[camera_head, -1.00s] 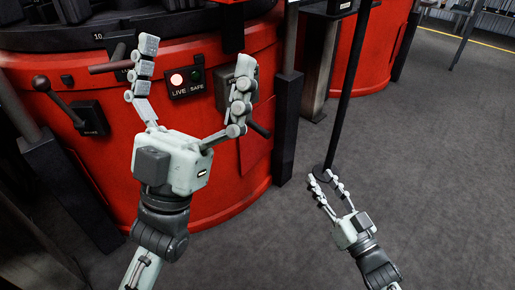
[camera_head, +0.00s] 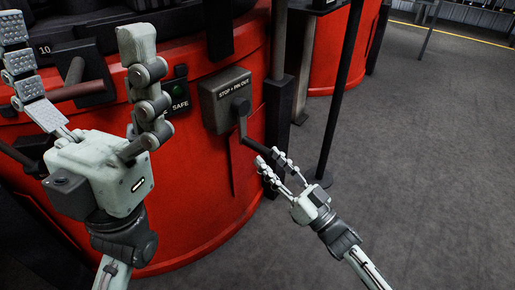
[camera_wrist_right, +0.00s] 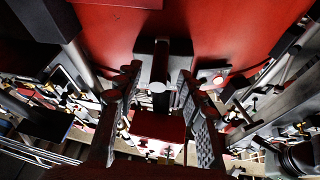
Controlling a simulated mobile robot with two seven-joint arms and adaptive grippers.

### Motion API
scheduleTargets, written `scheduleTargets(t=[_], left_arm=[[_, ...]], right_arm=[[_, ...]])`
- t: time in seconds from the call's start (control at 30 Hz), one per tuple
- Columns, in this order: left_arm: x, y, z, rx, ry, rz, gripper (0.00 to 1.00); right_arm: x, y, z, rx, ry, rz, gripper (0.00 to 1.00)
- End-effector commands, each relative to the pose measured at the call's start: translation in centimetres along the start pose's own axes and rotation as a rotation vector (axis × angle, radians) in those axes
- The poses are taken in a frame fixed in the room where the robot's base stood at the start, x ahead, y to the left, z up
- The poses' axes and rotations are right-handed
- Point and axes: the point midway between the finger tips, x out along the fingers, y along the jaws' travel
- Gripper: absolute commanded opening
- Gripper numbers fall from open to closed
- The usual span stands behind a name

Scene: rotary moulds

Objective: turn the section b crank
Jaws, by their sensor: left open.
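A grey box labelled "STOP + PIN OUT" (camera_head: 226,93) on the red drum carries a crank with a dark handle (camera_head: 256,146). I cannot read a section letter on it. My right gripper (camera_head: 268,163) is open at the outer end of this handle. In the right wrist view the handle's round end (camera_wrist_right: 157,87) shows between the two spread fingers, apart from both. A second crank with a dark red grip (camera_head: 75,90) sits at upper left. My left gripper (camera_head: 76,38) is open and empty; its fingers appear either side of that grip and hide part of the drum.
The red drum (camera_head: 205,215) fills the left. A dark post (camera_head: 277,110) and a thin pole (camera_head: 342,95) on a round base (camera_head: 317,179) stand close to my right gripper. A second red drum (camera_head: 337,60) is behind. Grey floor at the right is clear.

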Motion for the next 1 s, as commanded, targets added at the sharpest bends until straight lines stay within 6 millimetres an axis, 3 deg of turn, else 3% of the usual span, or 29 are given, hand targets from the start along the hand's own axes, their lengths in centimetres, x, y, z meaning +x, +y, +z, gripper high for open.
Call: scheduleTargets(t=[0.1, 0.3, 0.63, 0.93, 1.0], left_arm=[[-0.1, 0.0, 0.1, 0.002, 0.005, 0.008, 1.0], [0.0, 0.1, 0.1, 0.004, 0.012, 0.016, 1.0], [0.1, 0.1, 0.1, 0.005, 0.014, 0.017, 1.0], [0.1, 0.1, 0.1, 0.005, 0.014, 0.017, 1.0], [0.1, 0.1, 0.1, 0.005, 0.014, 0.017, 1.0]], right_arm=[[2.0, 0.0, 0.0, 0.0, 0.003, 0.0, 0.39], [4.0, 0.0, 0.0, 0.0, 0.001, 0.0, 0.39], [4.3, 0.0, 0.0, 0.0, -0.001, 0.001, 0.38], [4.3, 0.0, 0.0, 0.0, -0.001, 0.001, 0.01], [4.3, 0.0, 0.0, 0.0, -0.001, 0.001, 0.0]])
